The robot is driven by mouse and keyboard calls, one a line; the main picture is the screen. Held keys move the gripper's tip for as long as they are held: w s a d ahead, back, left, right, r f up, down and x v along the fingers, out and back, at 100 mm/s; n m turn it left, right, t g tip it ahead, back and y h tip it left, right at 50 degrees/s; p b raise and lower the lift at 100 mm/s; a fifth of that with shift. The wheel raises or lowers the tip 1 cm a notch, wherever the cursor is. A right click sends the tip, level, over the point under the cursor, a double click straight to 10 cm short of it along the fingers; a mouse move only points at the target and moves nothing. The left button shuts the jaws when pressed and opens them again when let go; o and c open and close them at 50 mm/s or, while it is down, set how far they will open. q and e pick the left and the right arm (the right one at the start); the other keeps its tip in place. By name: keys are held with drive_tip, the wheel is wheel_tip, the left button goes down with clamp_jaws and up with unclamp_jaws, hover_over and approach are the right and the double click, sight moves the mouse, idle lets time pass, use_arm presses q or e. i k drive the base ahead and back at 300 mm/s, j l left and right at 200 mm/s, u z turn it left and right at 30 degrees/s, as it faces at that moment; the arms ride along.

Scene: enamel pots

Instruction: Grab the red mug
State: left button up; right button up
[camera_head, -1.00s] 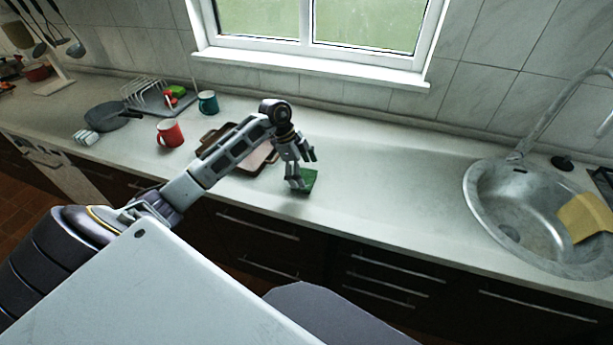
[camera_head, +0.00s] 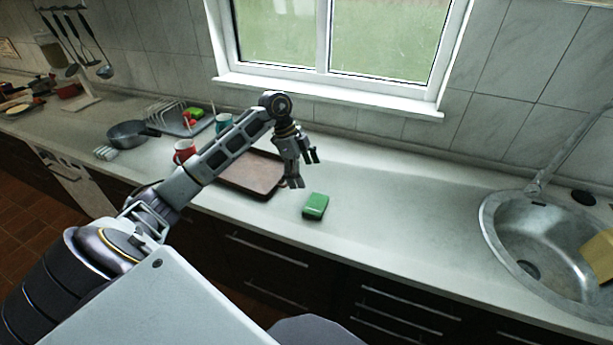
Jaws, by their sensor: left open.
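The red mug (camera_head: 183,149) stands upright on the counter, left of the brown tray. My left forearm hides its lower right part. My left gripper (camera_head: 304,171) is open and empty. My right gripper is not in view.
A brown tray (camera_head: 252,176) lies under my left arm. A green sponge (camera_head: 316,206) lies right of it. A teal mug (camera_head: 223,122), a dish rack (camera_head: 172,117) and a dark pan (camera_head: 129,134) stand behind and left. The counter toward the sink (camera_head: 505,215) is clear.

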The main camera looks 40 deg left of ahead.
sight(185, 156)
drive_tip(key=u, duration=2.1)
